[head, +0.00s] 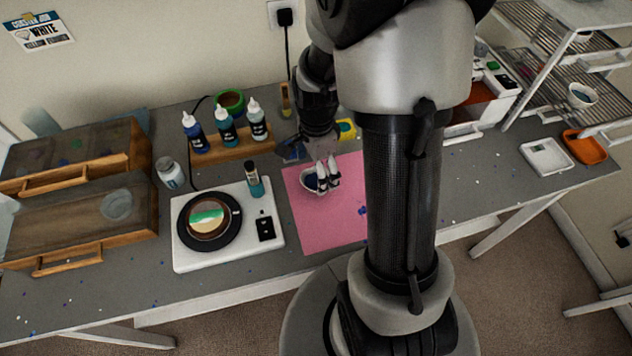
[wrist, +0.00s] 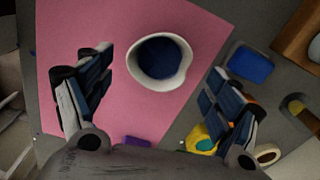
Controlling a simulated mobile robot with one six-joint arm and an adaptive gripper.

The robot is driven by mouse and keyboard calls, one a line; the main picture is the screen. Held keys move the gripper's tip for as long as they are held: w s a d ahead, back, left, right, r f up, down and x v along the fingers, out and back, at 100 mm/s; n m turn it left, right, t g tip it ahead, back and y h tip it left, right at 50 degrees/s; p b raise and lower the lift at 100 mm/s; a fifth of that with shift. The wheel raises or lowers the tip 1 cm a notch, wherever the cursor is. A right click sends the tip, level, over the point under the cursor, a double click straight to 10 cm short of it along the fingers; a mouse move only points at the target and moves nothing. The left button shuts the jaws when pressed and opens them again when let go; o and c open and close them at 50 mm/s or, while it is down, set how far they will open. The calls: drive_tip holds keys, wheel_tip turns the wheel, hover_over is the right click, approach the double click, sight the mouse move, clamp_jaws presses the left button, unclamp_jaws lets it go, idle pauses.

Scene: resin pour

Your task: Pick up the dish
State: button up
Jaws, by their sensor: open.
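A small white dish (head: 309,183) with dark blue inside it sits on the pink mat (head: 300,218). In the wrist view the dish (wrist: 165,86) has a pinched lip and lies ahead, between the lines of the two fingers. My gripper (head: 328,175) is open, its fingers spread on either side of the dish with clear gaps. In the head view it is low over the mat, and its fingers hide the dish's right part. I cannot tell how far the fingertips are above the mat.
A white scale (head: 184,255) with a black round plate stands left of the mat. Several bottles stand in a wooden rack (head: 235,151) behind it. A blue block (wrist: 250,63) and a yellow item (wrist: 200,140) lie beside the mat. My arm hides the mat's right part.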

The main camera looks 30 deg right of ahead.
sight(316, 178)
wheel_tip(316, 178, down, 5)
drive_tip(key=shift+a+r+b, duration=0.1)
drive_tip(key=shift+r+b, duration=0.1)
drive_tip(key=shift+b, duration=0.7)
drive_tip(key=shift+r, duration=0.1)
drive_tip(key=c, duration=1.2)
drive_tip(key=shift+o, duration=0.2)
drive_tip(key=shift+r, duration=0.1)
